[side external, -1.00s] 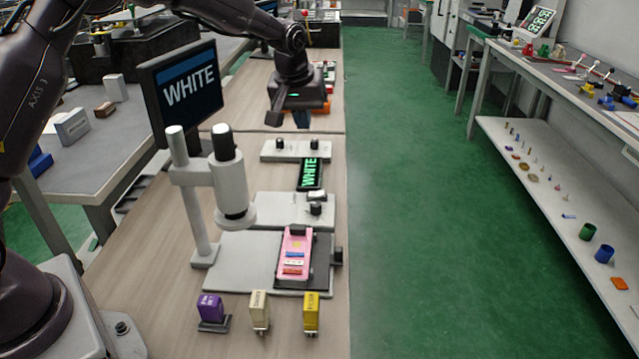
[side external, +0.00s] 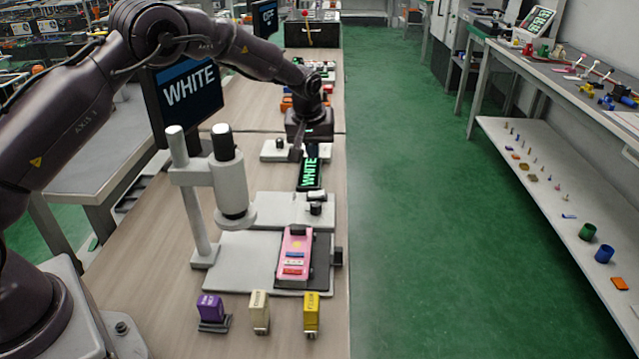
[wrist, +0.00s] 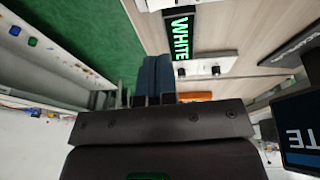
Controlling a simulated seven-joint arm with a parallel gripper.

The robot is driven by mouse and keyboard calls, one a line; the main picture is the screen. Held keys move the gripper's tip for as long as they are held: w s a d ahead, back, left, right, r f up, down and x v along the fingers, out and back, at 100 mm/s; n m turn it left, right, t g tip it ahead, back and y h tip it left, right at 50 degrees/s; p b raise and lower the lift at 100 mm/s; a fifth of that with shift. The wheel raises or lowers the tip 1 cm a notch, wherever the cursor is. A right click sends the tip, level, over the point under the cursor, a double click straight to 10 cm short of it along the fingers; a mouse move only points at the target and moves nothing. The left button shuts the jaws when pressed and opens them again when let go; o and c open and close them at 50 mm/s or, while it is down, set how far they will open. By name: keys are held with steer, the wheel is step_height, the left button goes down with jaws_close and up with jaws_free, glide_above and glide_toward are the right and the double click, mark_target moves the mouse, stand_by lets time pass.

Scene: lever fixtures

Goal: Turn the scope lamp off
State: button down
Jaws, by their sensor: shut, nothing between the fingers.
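The white scope (side external: 230,180) stands upright on its pale base. A small sign reading WHITE in green (side external: 310,174) lies behind it and also shows in the wrist view (wrist: 180,38). Beyond the sign is a pale panel (side external: 268,153) with two dark knobs; it shows in the wrist view (wrist: 215,66). My gripper (side external: 312,152) is over the panel's right end and hides the right knob in the side view. Its blue fingers (wrist: 156,72) are together and empty, beside the panel in the wrist view. I cannot tell whether they touch it. Which control is the lamp's is unclear.
A pale block with a dark knob (side external: 315,208) sits between the sign and the scope base. A pink board (side external: 295,252) lies on the base. Purple, cream and yellow blocks (side external: 311,313) stand in front. A monitor reading WHITE (side external: 190,88) stands left.

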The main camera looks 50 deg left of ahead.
mark_target(316, 193)
steer(key=x, duration=0.9)
steer(key=shift+d+f, duration=0.35)
steer(key=shift+f, duration=0.1)
steer(key=shift+d+f, duration=0.1)
steer(key=shift+f, duration=0.4)
steer(key=shift+w+d+f, duration=0.15)
steer(key=shift+w+f, duration=0.05)
steer(key=shift+f, duration=0.25)
steer(key=shift+s+a+r, duration=0.1)
steer(key=shift+s+a, duration=0.5)
